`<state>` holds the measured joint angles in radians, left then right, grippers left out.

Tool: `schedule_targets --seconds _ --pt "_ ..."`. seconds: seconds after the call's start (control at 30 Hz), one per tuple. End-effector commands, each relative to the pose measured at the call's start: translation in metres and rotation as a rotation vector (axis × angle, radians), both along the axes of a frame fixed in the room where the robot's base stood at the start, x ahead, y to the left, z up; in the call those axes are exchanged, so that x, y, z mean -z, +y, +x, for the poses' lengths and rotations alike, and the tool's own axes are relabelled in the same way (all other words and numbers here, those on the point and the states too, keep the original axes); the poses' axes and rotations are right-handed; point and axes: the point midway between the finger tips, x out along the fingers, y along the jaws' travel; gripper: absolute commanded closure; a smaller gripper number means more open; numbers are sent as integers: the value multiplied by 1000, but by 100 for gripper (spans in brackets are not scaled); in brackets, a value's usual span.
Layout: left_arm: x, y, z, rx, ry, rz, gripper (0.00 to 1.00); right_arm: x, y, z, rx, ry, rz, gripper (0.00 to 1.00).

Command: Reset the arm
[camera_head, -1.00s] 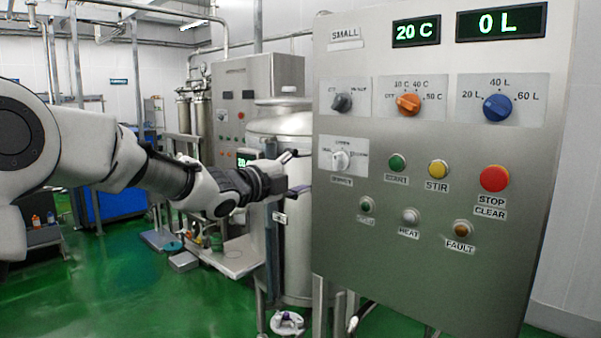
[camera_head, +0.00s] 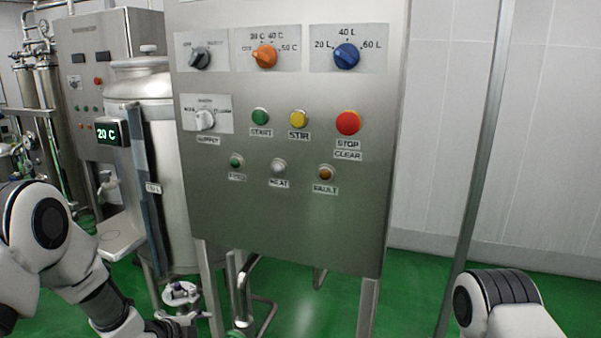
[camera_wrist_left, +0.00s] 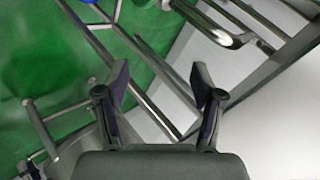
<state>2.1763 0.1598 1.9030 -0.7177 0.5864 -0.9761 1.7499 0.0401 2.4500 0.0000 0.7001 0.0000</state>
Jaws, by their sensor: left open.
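My left arm (camera_head: 70,260) comes in low at the left of the head view and reaches down to the bottom edge. In the left wrist view my left gripper (camera_wrist_left: 160,85) has its two dark fingers spread apart. Nothing is between the fingers; metal legs and green floor show beyond them. Part of my right arm (camera_head: 505,305) shows at the bottom right of the head view, and its gripper is out of frame.
The steel control panel (camera_head: 330,210) stands in front, with knobs and coloured buttons. A steel tank (camera_head: 180,190) and a second cabinet (camera_head: 95,55) stand left of it. Pipes (camera_head: 245,285) and legs lie below the panel. Green floor (camera_head: 425,290) is clear at the right.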

Motion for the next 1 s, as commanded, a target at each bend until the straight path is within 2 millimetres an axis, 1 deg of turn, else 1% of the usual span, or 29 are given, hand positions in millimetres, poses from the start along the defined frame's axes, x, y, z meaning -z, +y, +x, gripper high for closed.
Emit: schedule_targets --seconds 0.03,0.07,0.1,0.17,0.2,0.27,0.3,0.37,0.4,0.43,0.47,0.5,0.53,0.57,0.6,0.63,0.73,1.0 --pt "40 -4 -30 -40 104 -26 32 0 0 0 0 0 0 60" --pt "61 -6 -48 -72 164 -43 32 0 0 0 0 0 0 60" --pt "87 -8 -74 -120 246 -66 32 0 0 0 0 0 0 60" --pt "123 -10 -117 -206 371 -98 32 0 0 0 0 0 0 60" --pt "144 -11 -147 -273 454 -116 32 0 0 0 0 0 0 60" --pt "171 -10 -196 -390 582 -141 32 0 0 0 0 0 0 60" --pt "185 -9 -230 -482 665 -153 32 0 0 0 0 0 0 60" --pt "199 -5 -282 -644 784 -165 32 0 0 0 0 0 0 60" --pt "203 -1 -314 -770 853 -169 32 0 0 0 0 0 0 60" --pt "203 2 -337 -874 895 -173 32 0 0 0 0 0 0 60" --pt "199 7 -357 -998 925 -181 32 0 0 0 0 0 0 60" --pt "190 16 -375 -1187 937 -206 32 -1 0 0 0 0 0 60" --pt "187 21 -382 -1298 934 -227 32 0 0 0 0 0 0 60" --pt "186 25 -384 -1381 923 -251 32 0 0 0 0 0 0 60" --pt "186 27 -381 -1453 906 -283 32 0 0 0 0 0 0 60" --pt "187 27 -380 -1484 901 -301 32 0 0 0 0 0 0 60" --pt "187 27 -379 -1518 899 -323 32 0 0 0 0 0 0 60" --pt "187 27 -379 -1514 900 -324 32 0 0 0 0 0 0 60"
